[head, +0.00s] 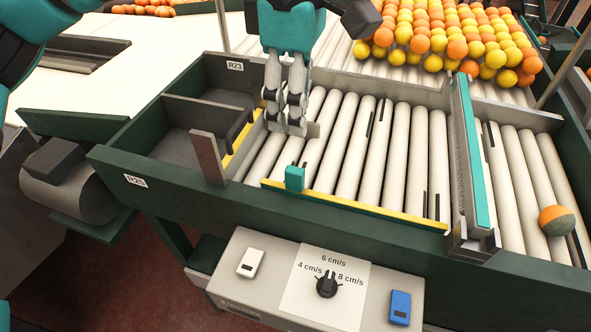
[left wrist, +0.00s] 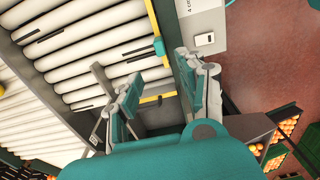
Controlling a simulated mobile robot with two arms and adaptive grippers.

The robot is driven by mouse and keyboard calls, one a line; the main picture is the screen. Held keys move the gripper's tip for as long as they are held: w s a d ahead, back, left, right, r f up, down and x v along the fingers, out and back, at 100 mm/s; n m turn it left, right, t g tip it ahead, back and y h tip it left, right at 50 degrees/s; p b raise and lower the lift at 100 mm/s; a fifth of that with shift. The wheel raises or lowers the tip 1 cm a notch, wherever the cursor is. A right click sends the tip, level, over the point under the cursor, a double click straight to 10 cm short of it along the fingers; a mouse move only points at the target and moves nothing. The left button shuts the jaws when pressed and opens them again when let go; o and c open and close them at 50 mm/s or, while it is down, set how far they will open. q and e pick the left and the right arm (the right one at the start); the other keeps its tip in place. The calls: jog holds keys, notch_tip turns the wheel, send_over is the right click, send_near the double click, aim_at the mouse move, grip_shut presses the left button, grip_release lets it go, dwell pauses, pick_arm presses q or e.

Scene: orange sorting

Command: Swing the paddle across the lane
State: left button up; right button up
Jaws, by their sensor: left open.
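The paddle appears to be the long yellow-edged bar (head: 365,209) along the near side of the roller lane (head: 345,140). A small teal block (head: 294,178) stands near its left end and also shows in the left wrist view (left wrist: 158,46). My left gripper (head: 285,124) is open and empty, pointing down above the lane's left end, beyond the teal block and apart from it. In the left wrist view its two fingers (left wrist: 158,78) are spread, with the teal block ahead of them. My right gripper is not in view.
An orange and green fruit (head: 556,220) lies on rollers right of a teal-topped barrier (head: 471,145). Many fruits (head: 450,35) crowd the back. Dark bins (head: 180,145) and an upright grey plate (head: 208,157) stand left. A control box (head: 235,285) sits below the front edge. The lane's rollers are bare.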

aim_at(294, 170)
pick_arm(q)
notch_tip(294, 170, down, 13)
jog(key=p, duration=0.2)
jog(key=shift+r+p, duration=0.1)
jog(key=shift+p, duration=0.25)
jog(key=shift+w+f, duration=0.1)
jog(key=shift+f, duration=0.45)
grip_shut()
